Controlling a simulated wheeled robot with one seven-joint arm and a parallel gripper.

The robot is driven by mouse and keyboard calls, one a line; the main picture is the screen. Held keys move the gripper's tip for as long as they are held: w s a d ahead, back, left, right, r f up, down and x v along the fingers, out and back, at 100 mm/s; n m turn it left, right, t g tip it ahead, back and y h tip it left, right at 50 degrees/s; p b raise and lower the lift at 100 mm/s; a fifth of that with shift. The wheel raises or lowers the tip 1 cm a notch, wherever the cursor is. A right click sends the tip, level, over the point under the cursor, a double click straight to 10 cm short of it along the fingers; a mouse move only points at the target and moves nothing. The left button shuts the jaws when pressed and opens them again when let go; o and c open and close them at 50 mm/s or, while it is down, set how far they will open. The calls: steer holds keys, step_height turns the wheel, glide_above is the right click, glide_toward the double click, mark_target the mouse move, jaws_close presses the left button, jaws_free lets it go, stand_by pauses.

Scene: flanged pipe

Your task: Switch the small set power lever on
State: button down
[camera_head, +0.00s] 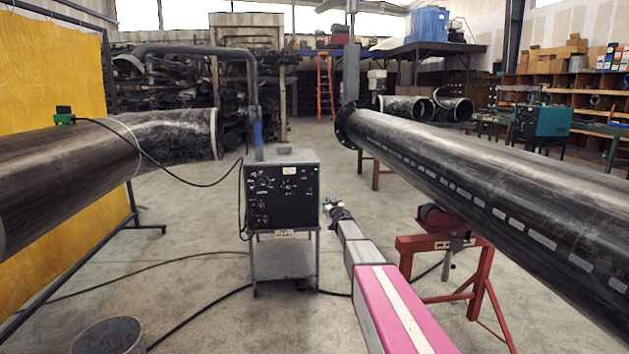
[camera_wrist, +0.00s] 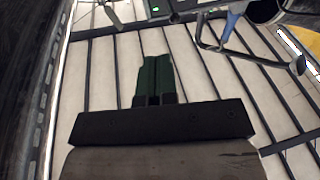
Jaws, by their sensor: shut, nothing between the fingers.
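A grey power set (camera_head: 283,190) with a black front, several knobs and small switches stands on a small wheeled cart in the middle of the head view. A small light patch shows at its right edge; I cannot pick out the power lever. My gripper (camera_head: 328,205) is just right of the set's front, apart from it in the picture; its depth gap is hard to judge. In the wrist view my gripper (camera_wrist: 153,62) shows dark green fingers pressed together and empty. The set is not recognisable in the wrist view.
A large dark pipe (camera_head: 480,195) on a red stand (camera_head: 450,262) runs along the right. Another pipe (camera_head: 70,170) is at the left. Cables lie on the floor near a bucket (camera_head: 108,336). A teal machine (camera_head: 541,124) stands far right. The wrist view shows pale panels (camera_wrist: 215,90).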

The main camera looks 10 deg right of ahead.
mark_target(311, 175)
steer(key=w+a+r+n+y, duration=0.1)
steer(key=w+a+r, duration=0.1)
steer(key=w, duration=0.5)
steer(key=w+a+r+n+y, duration=0.1)
steer(key=w+a+r+y, duration=0.1)
steer(key=w+r, duration=0.3)
steer(key=w+a, duration=0.1)
steer(key=w, duration=0.2)
steer(key=shift+w+a+t, duration=0.15)
steer(key=shift+w+t, duration=0.15)
steer(key=shift+r, duration=0.1)
steer(key=shift+w+r, duration=0.2)
steer(key=shift+r, duration=0.75)
